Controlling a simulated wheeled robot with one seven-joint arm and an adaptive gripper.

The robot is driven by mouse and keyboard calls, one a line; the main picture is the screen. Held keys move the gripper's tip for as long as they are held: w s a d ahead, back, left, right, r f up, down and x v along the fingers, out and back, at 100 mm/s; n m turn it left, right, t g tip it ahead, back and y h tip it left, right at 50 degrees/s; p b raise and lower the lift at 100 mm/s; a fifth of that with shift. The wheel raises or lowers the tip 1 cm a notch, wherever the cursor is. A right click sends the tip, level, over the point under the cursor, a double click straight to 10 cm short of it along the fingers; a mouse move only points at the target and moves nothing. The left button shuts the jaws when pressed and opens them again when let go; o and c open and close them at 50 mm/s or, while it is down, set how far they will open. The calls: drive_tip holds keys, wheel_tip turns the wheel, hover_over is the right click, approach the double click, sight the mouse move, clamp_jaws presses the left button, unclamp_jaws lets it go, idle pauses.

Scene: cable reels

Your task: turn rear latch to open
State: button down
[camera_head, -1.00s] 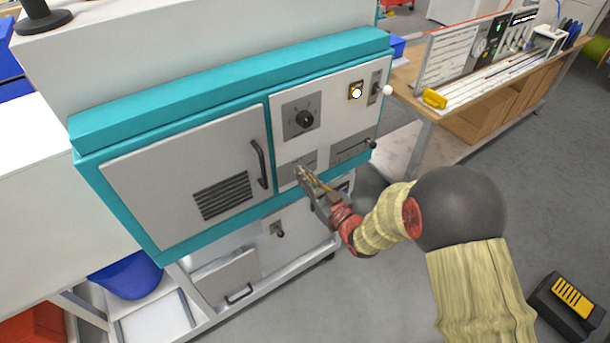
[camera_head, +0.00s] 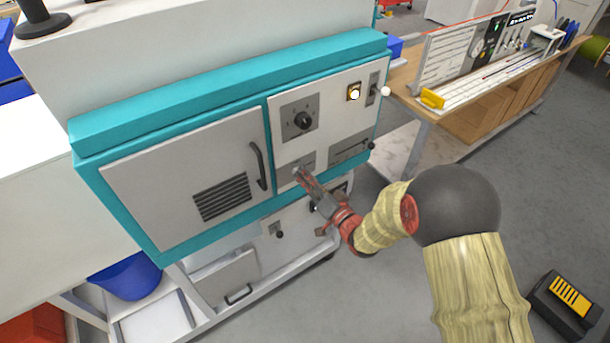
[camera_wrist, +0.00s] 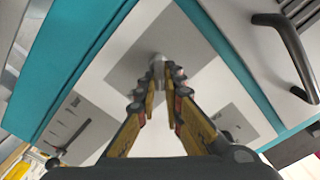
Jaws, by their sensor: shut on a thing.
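A small metal latch (camera_wrist: 157,59) sticks out from a grey plate (camera_wrist: 125,68) on the white front panel of a teal cabinet. In the wrist view, the fingertips of my gripper (camera_wrist: 157,80) are on either side of the latch and shut on it. In the head view, my gripper (camera_head: 302,174) reaches the same plate, below the dial and right of the door handle. It hides most of the latch there, so I cannot tell how far the latch is turned.
A black dial (camera_head: 303,120) sits above. A slider knob (camera_head: 370,146) and a white-tipped lever (camera_head: 385,91) are to the right. The door's curved handle (camera_head: 258,165) is close on the left. A lower panel has another small knob (camera_head: 279,234).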

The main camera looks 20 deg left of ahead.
drive_tip(key=m, duration=0.3)
drive_tip(key=m+p, duration=0.1)
drive_tip(key=m, duration=0.2)
drive_tip(key=m+p, duration=0.1)
drive_tip(key=m, duration=0.2)
drive_tip(key=shift+w+d+f, duration=0.1)
drive_tip(key=shift+w+f, duration=0.05)
drive_tip(key=shift+w, duration=0.15)
drive_tip(key=shift+m, duration=0.3)
drive_tip(key=c, duration=2)
unclamp_jaws()
drive_tip(key=shift+c, duration=0.2)
drive_tip(key=shift+o, duration=0.6)
drive_tip(key=shift+f, duration=0.15)
drive_tip(key=shift+s, duration=0.1)
drive_tip(key=v, duration=1.2)
